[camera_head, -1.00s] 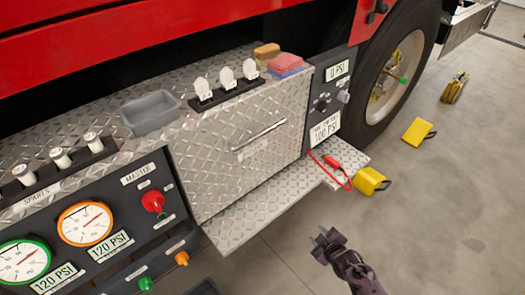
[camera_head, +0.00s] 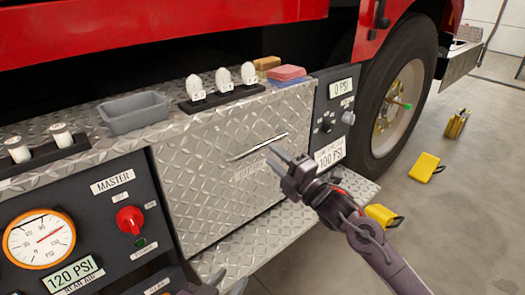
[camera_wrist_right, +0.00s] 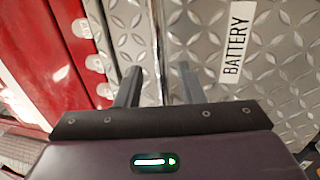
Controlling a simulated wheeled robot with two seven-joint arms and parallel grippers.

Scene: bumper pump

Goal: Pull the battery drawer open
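The battery drawer (camera_head: 205,185) is a diamond-plate panel, flush in the truck's bumper. Its slim metal handle (camera_head: 250,150) runs across the upper front. In the right wrist view the handle (camera_wrist_right: 158,45) is a thin bar between the fingers, beside a BATTERY label (camera_wrist_right: 236,42). My right gripper (camera_head: 280,158) is open at the handle's right end; it also shows in the wrist view (camera_wrist_right: 160,85). Contact with the handle cannot be told. My left gripper (camera_head: 227,282) barely shows at the bottom edge, its fingertips apart and empty.
A diamond-plate step (camera_head: 240,245) juts out below the drawer. On top stand a grey bin (camera_head: 135,113), several white-topped pieces in a black rack (camera_head: 222,97), and sponges (camera_head: 287,73). Yellow chocks (camera_head: 425,167) lie on the floor at right.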

